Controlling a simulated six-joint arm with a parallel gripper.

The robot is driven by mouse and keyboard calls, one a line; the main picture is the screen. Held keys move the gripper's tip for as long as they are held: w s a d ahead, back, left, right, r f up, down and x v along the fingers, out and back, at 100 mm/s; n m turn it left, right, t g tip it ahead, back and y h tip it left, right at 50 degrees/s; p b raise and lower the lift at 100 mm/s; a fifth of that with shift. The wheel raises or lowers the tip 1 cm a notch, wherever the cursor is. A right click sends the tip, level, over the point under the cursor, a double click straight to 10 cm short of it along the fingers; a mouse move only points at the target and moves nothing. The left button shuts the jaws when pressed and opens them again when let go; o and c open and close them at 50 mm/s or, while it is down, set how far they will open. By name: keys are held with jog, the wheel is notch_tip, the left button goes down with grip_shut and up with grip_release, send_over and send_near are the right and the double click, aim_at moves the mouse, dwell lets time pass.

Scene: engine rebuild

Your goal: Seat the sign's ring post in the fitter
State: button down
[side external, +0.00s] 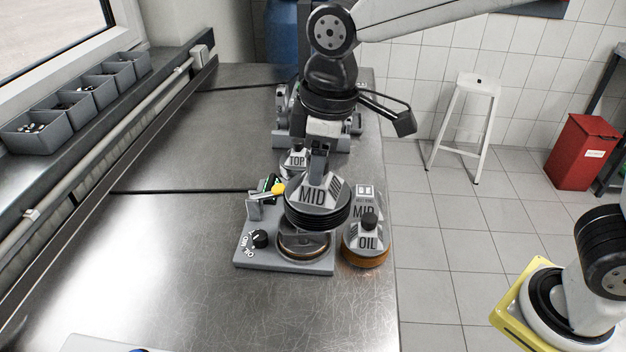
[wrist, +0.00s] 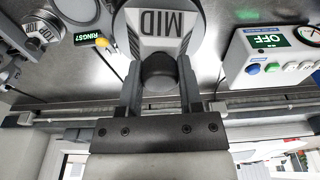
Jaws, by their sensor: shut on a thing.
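My gripper (side external: 320,166) is shut on the knob of a grey ring post marked MID (side external: 318,198), with dark rings around its lower part. The wrist view also shows the held post (wrist: 160,32), its knob between the two fingers. The post hangs over the grey fitter (side external: 246,258), above its round seat (side external: 305,244); it looks apart from the seat, which it partly hides. The fitter has a black dial (side external: 260,238) with words around it and a yellow-tipped lever (side external: 278,188). A grey sign (side external: 364,208) reads MID, with small text above it.
An OIL post (side external: 367,242) with a copper-coloured base stands right of the fitter, in front of the sign. A TOP post (side external: 296,160) stands behind. A box reading OFF (wrist: 268,55) shows in the wrist view.

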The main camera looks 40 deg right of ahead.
jog(key=w+d+f+m, duration=0.1)
jog(key=w+d+m, duration=0.1)
jog(key=w+d, duration=0.55)
jog(key=w+d+m, duration=0.2)
jog(key=w+d, duration=0.3)
jog(key=w, duration=0.5)
notch_tip(320, 180, down, 9)
jog(key=shift+s+a+f, duration=0.2)
jog(key=shift+s+a, duration=0.05)
jog(key=shift+s, duration=0.05)
jog(key=shift+f, duration=0.2)
jog(key=shift+f, duration=2.15)
jog(key=shift+f, duration=0.95)
dwell(0.9)
dwell(0.3)
grip_release()
dwell(0.3)
